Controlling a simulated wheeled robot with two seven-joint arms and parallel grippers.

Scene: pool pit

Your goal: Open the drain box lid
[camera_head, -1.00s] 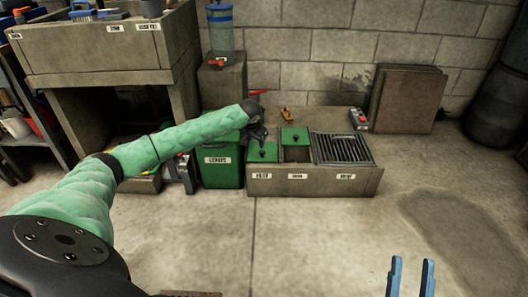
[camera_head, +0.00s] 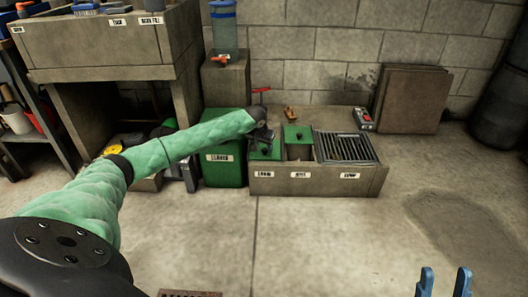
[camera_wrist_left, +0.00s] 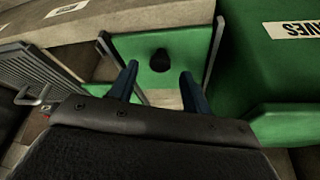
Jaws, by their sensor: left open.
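A low concrete box (camera_head: 290,187) stands by the back wall with small labels on its front; the left one seems to read "DRAIN". Its left compartment is covered by a green lid (camera_head: 258,155) with a dark knob. The lid also shows in the left wrist view (camera_wrist_left: 190,45), its black knob (camera_wrist_left: 160,60) ahead of the fingers. My left gripper (camera_head: 264,137) is over this lid, open and empty, its blue fingers (camera_wrist_left: 158,90) to either side of the knob's line. Contact cannot be told. My right gripper (camera_head: 444,280) is open and empty at the lower right.
A second green lid (camera_head: 297,133) lies behind the middle compartment, which looks uncovered. A metal grate (camera_head: 346,147) covers the right one. A green leaves bin (camera_head: 222,168) stands close on the left. A red-topped device (camera_head: 364,118) sits behind the grate.

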